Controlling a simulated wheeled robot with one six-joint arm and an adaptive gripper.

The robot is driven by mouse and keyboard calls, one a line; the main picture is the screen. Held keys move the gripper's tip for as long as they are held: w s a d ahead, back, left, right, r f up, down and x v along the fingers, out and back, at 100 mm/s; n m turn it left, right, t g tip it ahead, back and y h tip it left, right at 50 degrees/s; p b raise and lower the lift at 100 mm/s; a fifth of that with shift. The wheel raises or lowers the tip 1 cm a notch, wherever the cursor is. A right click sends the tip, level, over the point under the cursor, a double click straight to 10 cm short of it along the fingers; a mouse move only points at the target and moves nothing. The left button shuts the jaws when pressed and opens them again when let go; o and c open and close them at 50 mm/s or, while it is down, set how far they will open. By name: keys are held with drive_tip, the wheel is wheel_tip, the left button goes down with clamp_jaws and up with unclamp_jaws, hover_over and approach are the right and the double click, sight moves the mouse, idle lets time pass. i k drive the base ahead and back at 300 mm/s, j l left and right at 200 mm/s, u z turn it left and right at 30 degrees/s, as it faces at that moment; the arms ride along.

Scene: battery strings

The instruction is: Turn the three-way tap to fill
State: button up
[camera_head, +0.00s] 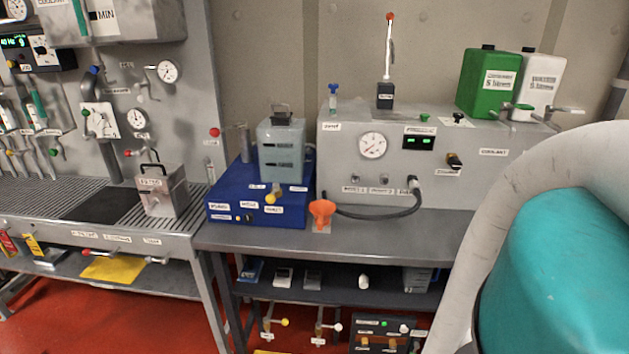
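I cannot tell for sure which fitting is the three-way tap, as most labels are too small to read. A black handle (455,162) sits on the front of the grey coolant unit (345,187), at its right part, with a label beside it. Small taps with yellow (285,322) and white (337,327) ends are under the bench. My gripper is not in view; a large part of my arm fills the right side.
A green container (487,85) and a white container (537,88) stand on the grey unit. An orange funnel (321,212) and a dark hose (385,213) are at the bench front. A gauge panel and a metal box (160,190) are on the left.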

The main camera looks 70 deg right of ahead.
sight(270, 199)
drive_tip(key=z, duration=1.2)
